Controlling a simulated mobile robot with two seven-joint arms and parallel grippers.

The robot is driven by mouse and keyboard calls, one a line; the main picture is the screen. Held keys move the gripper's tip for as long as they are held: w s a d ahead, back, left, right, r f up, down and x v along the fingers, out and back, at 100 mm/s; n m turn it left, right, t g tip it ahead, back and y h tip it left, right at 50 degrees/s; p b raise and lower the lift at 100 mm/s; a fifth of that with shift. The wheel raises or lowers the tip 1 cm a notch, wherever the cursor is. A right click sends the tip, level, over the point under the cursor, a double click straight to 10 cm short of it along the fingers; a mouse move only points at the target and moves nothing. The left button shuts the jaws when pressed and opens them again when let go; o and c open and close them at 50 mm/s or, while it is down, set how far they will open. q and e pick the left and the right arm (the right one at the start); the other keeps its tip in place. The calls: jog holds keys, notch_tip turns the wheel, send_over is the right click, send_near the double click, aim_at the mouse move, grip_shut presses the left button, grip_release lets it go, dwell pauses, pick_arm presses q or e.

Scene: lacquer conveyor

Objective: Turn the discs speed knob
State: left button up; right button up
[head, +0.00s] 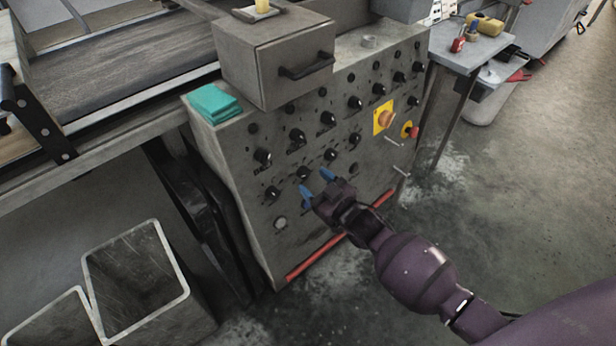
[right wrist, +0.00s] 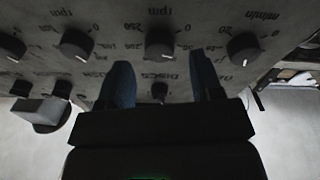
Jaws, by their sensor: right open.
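In the right wrist view, which shows the panel upside down, a large black round knob (right wrist: 160,42) stands beside lettering that seems to read DISCS, with "rpm" on its other side. I take this to be the discs speed knob. A smaller dark knob (right wrist: 160,90) shows between my blue fingers. My right gripper (head: 314,184) is open and empty in front of the lower left part of the grey control panel (head: 240,190). In the right wrist view its fingertips (right wrist: 159,62) are just below the large knob in the picture; contact cannot be told. My left gripper is out of view.
Other black knobs (right wrist: 75,43) and (right wrist: 245,48) flank it. An orange knob on a yellow plate (head: 384,118) and a red button (head: 411,131) are farther right. A drawer box (head: 262,65) and teal cloth (head: 214,103) are on top. Open bins (head: 138,280) stand left.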

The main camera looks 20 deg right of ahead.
aim_at(304, 173)
jog(key=shift+x, duration=1.25)
jog(key=c, duration=0.9)
